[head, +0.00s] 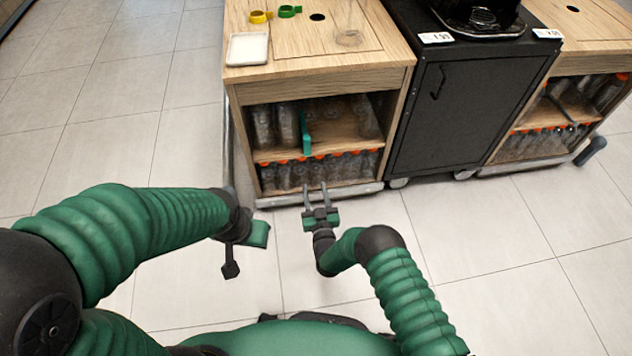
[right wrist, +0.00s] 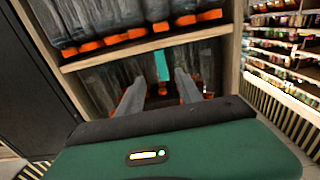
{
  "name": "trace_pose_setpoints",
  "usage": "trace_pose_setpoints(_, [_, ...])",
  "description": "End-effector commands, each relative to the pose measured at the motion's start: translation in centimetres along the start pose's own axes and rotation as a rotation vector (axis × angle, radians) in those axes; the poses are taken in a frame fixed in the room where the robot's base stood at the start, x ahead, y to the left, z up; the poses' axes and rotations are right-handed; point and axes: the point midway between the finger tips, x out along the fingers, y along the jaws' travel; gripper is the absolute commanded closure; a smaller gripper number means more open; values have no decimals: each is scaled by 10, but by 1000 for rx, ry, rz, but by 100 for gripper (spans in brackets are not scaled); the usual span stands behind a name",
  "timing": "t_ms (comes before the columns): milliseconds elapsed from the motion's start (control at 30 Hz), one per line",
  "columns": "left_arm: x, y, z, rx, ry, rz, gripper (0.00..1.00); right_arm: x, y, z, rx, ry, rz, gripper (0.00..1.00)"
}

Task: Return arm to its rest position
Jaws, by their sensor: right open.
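My right gripper (head: 315,190) is in front of the lower shelf of the wooden cabinet (head: 320,80). Its two fingers are apart, pointing at the row of orange-capped bottles (head: 325,170), with nothing seen between them. In the right wrist view the right gripper's grey fingers (right wrist: 164,92) are spread towards the shelf, where bottles hang upside down in the picture. A teal upright piece (head: 306,133) stands in the upper compartment. My left arm comes in from the left and ends near its green hand part (head: 258,234), clear of the cabinet; its fingers cannot be made out.
The cabinet top holds a white tray (head: 247,49), a yellow ring tool (head: 260,16), a green ring tool (head: 288,11) and a clear glass container (head: 349,30). A black cabinet (head: 455,110) adjoins it. The tiled floor (head: 520,290) is open to the right.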

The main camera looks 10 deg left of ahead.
Motion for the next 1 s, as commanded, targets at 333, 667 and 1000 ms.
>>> trace_pose_setpoints(333, [0,0,0,0,0,0,64,26,16,-37,2,-126,-29,58])
trace_pose_setpoints(667, [0,0,0,0,0,0,64,-62,136,-144,10,-729,34,58])
trace_pose_setpoints(1000, [0,0,0,0,0,0,64,-274,195,-192,144,-1183,216,58])
